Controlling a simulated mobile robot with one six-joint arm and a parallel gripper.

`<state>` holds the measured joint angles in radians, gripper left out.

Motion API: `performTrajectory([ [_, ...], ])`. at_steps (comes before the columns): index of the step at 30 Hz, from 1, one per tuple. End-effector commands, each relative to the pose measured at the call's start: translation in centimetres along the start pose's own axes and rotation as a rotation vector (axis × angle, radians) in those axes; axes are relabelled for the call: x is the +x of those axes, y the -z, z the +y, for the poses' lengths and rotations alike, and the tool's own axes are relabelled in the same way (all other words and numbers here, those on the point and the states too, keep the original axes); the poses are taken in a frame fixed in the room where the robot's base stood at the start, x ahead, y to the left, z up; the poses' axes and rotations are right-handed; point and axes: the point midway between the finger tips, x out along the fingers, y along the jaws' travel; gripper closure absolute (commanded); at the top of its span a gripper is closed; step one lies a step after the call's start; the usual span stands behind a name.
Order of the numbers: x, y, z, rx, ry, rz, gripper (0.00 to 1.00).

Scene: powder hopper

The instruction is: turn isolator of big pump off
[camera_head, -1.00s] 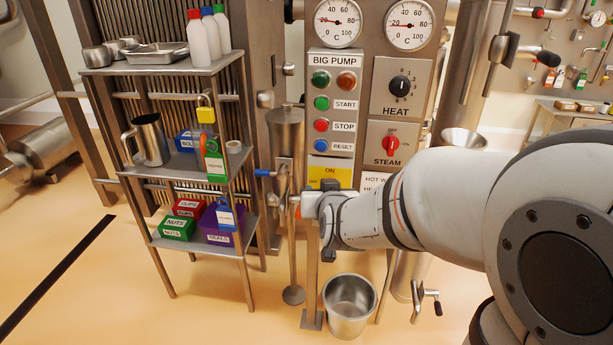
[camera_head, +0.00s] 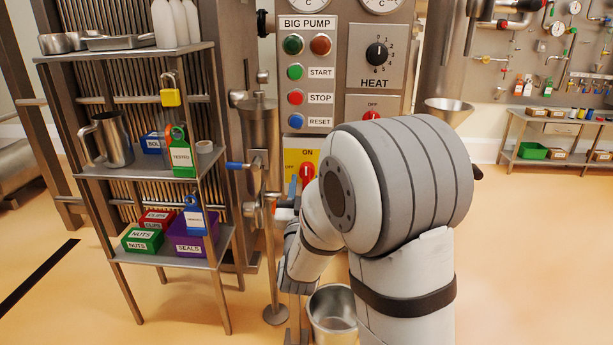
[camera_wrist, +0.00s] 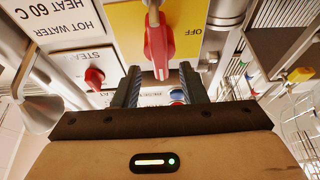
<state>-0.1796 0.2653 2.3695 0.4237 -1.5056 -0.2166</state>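The big pump isolator is a yellow plate (camera_head: 291,158) with a red handle (camera_head: 307,172) below the BIG PUMP buttons. In the head view the handle stands upright under the ON label, and my arm covers the plate's lower part. In the wrist view the yellow plate (camera_wrist: 120,28) fills the top middle, with OFF printed right of the red handle (camera_wrist: 158,45). My gripper (camera_wrist: 160,80) is open and empty. Its fingertips lie on either side of the handle's lower end in that picture; I cannot tell whether they reach around it.
A blue-handled valve (camera_head: 237,166) and a steel pipe stand just left of the isolator. A shelf rack (camera_head: 130,168) with padlocks and boxes is further left. A steel bucket (camera_head: 332,308) stands on the floor below. The steam knob (camera_wrist: 94,77) is near my left finger in the wrist view.

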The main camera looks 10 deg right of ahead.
Motion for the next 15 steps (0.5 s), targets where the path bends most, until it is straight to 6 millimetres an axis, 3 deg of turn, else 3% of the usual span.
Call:
performTrajectory([
  [6, 3.1, -0.1, 0.0, -0.001, 0.0, -0.001, 0.62],
  [15, 4.0, -0.1, 0.0, -0.001, 0.002, -0.002, 0.62],
])
